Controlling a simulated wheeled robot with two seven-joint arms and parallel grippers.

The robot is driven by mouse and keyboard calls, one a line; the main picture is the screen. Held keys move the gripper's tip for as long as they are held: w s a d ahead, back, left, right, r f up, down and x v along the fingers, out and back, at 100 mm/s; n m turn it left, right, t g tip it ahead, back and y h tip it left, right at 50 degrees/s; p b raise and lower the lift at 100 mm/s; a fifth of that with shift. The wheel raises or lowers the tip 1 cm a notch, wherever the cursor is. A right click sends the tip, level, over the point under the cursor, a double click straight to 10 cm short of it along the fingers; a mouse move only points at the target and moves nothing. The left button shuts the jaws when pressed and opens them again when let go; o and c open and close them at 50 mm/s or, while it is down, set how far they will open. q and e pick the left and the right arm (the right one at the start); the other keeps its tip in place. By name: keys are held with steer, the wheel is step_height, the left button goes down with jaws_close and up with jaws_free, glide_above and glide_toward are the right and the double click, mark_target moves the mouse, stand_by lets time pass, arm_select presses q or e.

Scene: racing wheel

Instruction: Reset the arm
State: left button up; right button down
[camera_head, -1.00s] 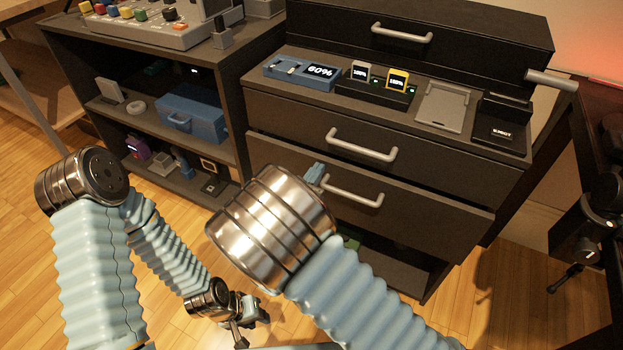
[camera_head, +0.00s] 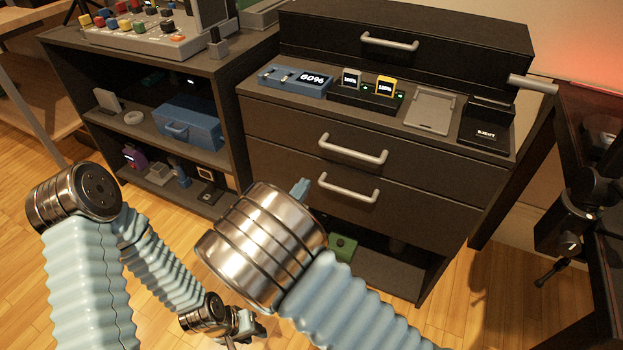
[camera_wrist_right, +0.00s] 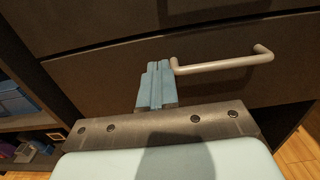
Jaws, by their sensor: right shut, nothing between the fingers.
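My right gripper (camera_head: 301,187) is mostly hidden behind my silver wrist in the head view, with only light blue fingertips showing by the lower drawer's handle (camera_head: 347,188). In the right wrist view the gripper's fingers (camera_wrist_right: 156,86) are pressed together and empty. They stand at the left end of the handle (camera_wrist_right: 225,66), not around it; I cannot tell whether they touch it. The lower drawer (camera_head: 420,205) looks flush with the cabinet. My left gripper (camera_head: 243,326) hangs low over the floor, partly hidden, and its finger opening is unclear.
The upper drawer (camera_head: 270,122) is shut. The cabinet top holds a blue 60% device (camera_head: 295,82), a charger dock (camera_head: 360,97) and an eject box (camera_head: 487,125). A shelf on the left holds a blue toolbox (camera_head: 190,122). A green object (camera_head: 342,247) lies under the drawers.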

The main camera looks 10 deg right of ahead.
steer(key=v, duration=0.7)
steer(key=s+d+f+m+g, duration=0.4)
steer(key=d+f+g, duration=0.3)
steer(key=d+f, duration=0.3)
steer(key=s+d+f+m+g+y, duration=0.1)
steer(key=s+d+f+m+g, duration=0.1)
steer(key=s+f+m+g, duration=0.25)
steer(key=s+d+f+m+g+y, duration=0.1)
steer(key=s+d+f+g, duration=0.1)
steer(key=s+f+g, duration=0.4)
steer(key=s+a+f+m+y, duration=0.6)
steer(key=m+y, duration=0.4)
steer(key=m, duration=0.3)
steer(key=w+d+m+t, duration=0.1)
steer(key=m, duration=0.2)
steer(key=w+d+f+m+t+y, duration=0.1)
steer(key=m, duration=0.1)
steer(key=w+d+m+t, duration=0.1)
steer(key=m, duration=0.2)
steer(key=shift+w+f+m+y, duration=0.15)
steer(key=shift+w+m+y, duration=0.15)
steer(key=shift+m+y, duration=0.1)
